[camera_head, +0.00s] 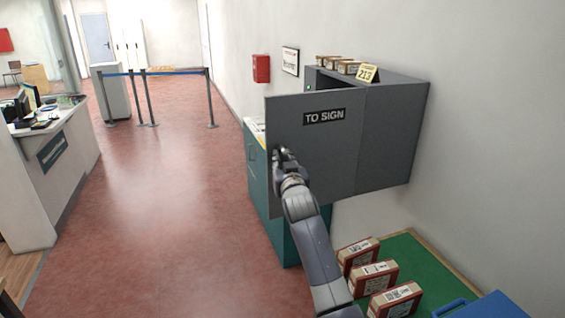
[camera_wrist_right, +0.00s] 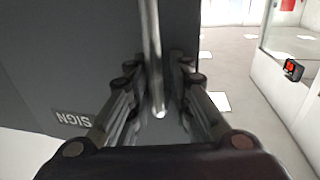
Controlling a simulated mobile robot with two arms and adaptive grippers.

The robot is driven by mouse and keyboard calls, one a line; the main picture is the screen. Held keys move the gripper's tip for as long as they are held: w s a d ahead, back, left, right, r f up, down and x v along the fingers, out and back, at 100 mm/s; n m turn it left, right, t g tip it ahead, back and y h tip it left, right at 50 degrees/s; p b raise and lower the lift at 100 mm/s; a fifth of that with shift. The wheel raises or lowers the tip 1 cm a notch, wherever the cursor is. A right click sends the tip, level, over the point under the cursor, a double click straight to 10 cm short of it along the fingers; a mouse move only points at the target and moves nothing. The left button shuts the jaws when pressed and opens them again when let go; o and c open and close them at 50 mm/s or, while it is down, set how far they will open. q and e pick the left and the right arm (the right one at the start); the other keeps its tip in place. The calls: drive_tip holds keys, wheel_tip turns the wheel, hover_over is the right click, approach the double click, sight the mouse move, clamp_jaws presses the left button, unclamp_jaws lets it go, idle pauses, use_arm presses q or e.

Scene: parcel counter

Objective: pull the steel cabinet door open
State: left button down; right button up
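The grey steel cabinet (camera_head: 395,135) hangs on the wall at the right. Its door (camera_head: 325,155), labelled TO SIGN, stands partly open, with its left edge swung away from the body and a dark gap showing above it. My right gripper (camera_head: 281,156) is at the door's left part, at handle height. In the right wrist view, a vertical metal handle bar (camera_wrist_right: 152,50) runs between the fingers of this gripper (camera_wrist_right: 158,75). The fingers are spread on either side of the bar, with gaps visible. The door (camera_wrist_right: 60,60) fills the left there. My left gripper is not in view.
Small boxes (camera_head: 345,66) and a yellow 213 card (camera_head: 367,73) sit on the cabinet top. A teal cabinet (camera_head: 262,195) stands below the door. Several parcels (camera_head: 380,278) lie on a green mat (camera_head: 425,265) at the lower right. Open red floor (camera_head: 170,200) lies to the left.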

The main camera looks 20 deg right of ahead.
drive_tip(key=v, duration=1.2)
idle(0.3)
